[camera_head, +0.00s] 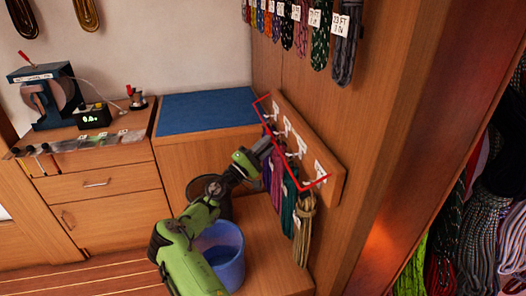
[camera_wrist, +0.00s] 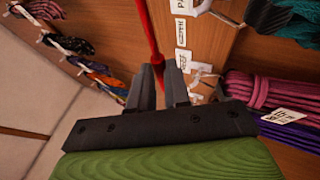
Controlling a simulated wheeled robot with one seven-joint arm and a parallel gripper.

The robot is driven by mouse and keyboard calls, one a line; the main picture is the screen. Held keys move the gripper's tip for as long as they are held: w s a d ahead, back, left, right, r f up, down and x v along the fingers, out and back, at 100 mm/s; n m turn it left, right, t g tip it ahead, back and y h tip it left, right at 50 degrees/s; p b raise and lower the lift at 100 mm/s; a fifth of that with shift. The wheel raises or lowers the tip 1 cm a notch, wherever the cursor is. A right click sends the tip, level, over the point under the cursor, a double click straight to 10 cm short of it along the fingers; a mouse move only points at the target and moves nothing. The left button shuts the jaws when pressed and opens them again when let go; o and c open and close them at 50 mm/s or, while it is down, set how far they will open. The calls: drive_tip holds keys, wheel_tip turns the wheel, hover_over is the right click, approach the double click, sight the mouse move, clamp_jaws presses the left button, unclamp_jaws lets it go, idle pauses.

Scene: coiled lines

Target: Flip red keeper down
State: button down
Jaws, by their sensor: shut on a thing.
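The red keeper (camera_head: 286,165) is a thin red bar with a short arm at each end. It runs along the front of a wooden hook board (camera_head: 333,178) on the wall, in front of the hooks. My gripper (camera_head: 270,141) is at the bar, left of the board. In the wrist view the red keeper (camera_wrist: 148,28) runs down between the fingertips of my gripper (camera_wrist: 160,72), which is shut on it. The gripped part of the bar is mostly hidden by the fingers.
Coiled lines (camera_head: 304,232) hang from the hooks below the board. A blue bucket (camera_head: 226,262) stands below my arm. A bench with a blue top (camera_head: 206,108) is behind. More tagged coils (camera_head: 345,45) hang higher on the panel.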

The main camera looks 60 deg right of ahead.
drive_tip(key=shift+s+d+f+b, duration=0.35)
drive_tip(key=shift+f+b, duration=0.15)
drive_tip(key=shift+f, duration=0.15)
drive_tip(key=shift+s+d+f+b, duration=0.25)
drive_tip(key=shift+s+f+b, duration=0.2)
drive_tip(key=shift+f, duration=0.2)
drive_tip(key=shift+s+d+f+b, duration=0.3)
drive_tip(key=shift+f+b, duration=0.25)
drive_tip(key=shift+f, duration=0.1)
drive_tip(key=shift+s+f, duration=0.1)
drive_tip(key=c, duration=1.4)
unclamp_jaws()
drive_tip(key=o, duration=0.3)
drive_tip(key=shift+s+d, duration=0.2)
drive_tip(key=shift+d, duration=0.05)
drive_tip(key=shift+w+a, duration=0.1)
drive_tip(key=shift+w, duration=0.05)
